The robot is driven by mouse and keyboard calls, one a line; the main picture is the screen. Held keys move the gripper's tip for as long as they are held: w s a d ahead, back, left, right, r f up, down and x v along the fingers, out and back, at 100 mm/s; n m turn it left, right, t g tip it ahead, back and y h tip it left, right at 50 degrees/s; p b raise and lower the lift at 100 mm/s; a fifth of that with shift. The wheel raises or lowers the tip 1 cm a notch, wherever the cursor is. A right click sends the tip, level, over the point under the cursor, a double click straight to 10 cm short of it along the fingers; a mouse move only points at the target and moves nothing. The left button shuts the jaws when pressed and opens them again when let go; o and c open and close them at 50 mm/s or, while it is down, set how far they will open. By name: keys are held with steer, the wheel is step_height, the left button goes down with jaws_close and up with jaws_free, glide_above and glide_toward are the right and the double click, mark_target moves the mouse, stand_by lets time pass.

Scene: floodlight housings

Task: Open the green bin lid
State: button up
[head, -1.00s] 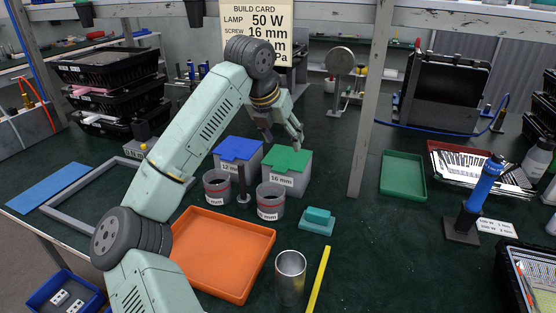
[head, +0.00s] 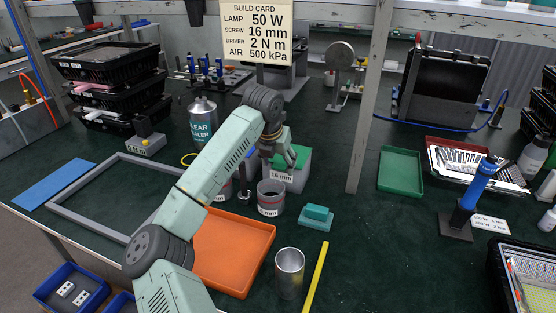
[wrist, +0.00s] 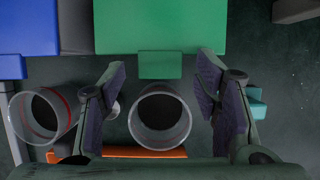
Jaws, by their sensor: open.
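The green bin lid (head: 300,157) lies flat on the pale bin (head: 296,178) labelled 16 mm, and looks shut. My arm and gripper hide part of it in the head view. In the wrist view the green lid (wrist: 160,25) fills the top middle, with its small front tab (wrist: 160,65) between my fingertips in the picture. My gripper (wrist: 162,75) is open and empty, one finger on each side of the tab. In the head view my gripper (head: 285,155) is over the lid's front left part. I cannot tell whether a finger touches it.
A blue-lidded bin (wrist: 28,30) stands left of the green one. Two round cups stand in front, one cup (head: 270,198) clearly visible. A teal block (head: 316,213) lies right of them, an orange tray (head: 235,255) nearer.

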steer(key=shift+c, duration=0.6)
jaws_close()
